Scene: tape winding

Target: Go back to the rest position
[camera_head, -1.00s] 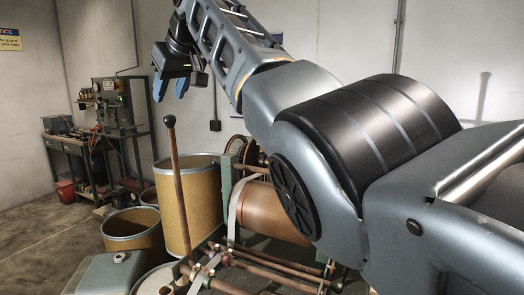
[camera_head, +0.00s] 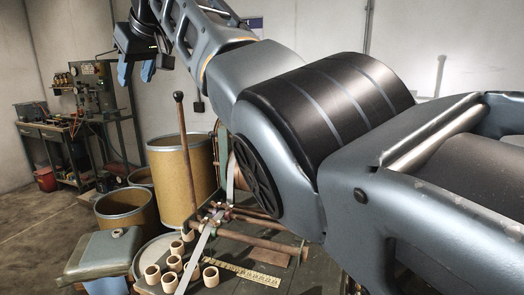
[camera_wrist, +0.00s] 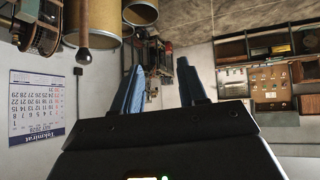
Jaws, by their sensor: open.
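My gripper (camera_head: 136,74) is at the upper left of the head view, raised in the air with its two blue fingers pointing down. The fingers are apart with nothing between them. In the wrist view my gripper (camera_wrist: 161,88) also shows open and empty, and the picture there is upside down. My arm fills the middle and right of the head view and hides much of the winding machine (camera_head: 250,215) behind it.
A lever with a dark knob (camera_head: 179,97) stands below my gripper. Tan drums (camera_head: 182,180) stand at left. Several small cores (camera_head: 211,276) and a yellow ruler (camera_head: 255,275) lie at the front. A workbench (camera_head: 60,132) stands at the far left. A calendar (camera_wrist: 37,105) hangs on the wall.

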